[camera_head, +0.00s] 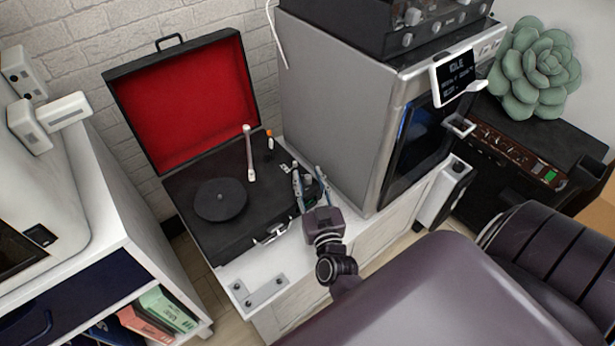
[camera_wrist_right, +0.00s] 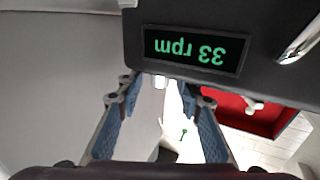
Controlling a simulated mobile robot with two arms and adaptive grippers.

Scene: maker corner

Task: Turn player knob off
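The record player (camera_head: 225,190) is an open black suitcase with a red-lined lid, a dark platter and a pale tonearm. It stands on a white cabinet. My right gripper (camera_head: 309,182) is at its front right corner, with the two fingers apart. In the right wrist view the open fingers (camera_wrist_right: 158,88) are just beside the player's dark panel, whose display (camera_wrist_right: 195,50) reads "33 rpm" upside down in green. A small pale piece (camera_wrist_right: 158,81) shows at the panel's edge between the fingers; I cannot tell if it is the knob. My left gripper is out of view.
A tall grey machine (camera_head: 345,125) with a screen reading "IDLE" (camera_head: 456,78) stands close to the right of my gripper. A metal bracket (camera_head: 264,292) lies on the cabinet's front left corner. A white shelf unit (camera_head: 130,250) is at the left.

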